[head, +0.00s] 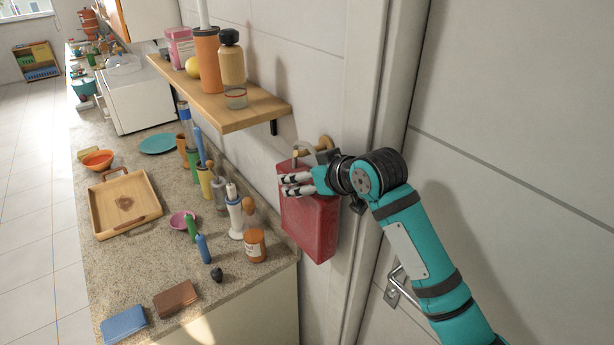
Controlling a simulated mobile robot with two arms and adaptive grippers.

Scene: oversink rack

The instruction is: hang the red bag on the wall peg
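The red bag (312,228) hangs upright against the wall, just past the counter's right end. Its pale handle (296,154) rises toward the wall peg (326,143), a tan knob partly hidden behind my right wrist. The handle looks to be at the peg, but I cannot tell whether it is looped over it. My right gripper (283,184) lies across the upper front of the bag, its two fingers pointing left with a small gap between them. I cannot tell whether they hold any part of the bag. My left gripper is out of view.
A wooden shelf (225,109) with bottles juts from the wall above and left of the bag. The counter below holds a wooden tray (98,220), an amber bottle (255,246) and several utensils near the wall. A door frame (372,90) and metal handle (396,285) are at right.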

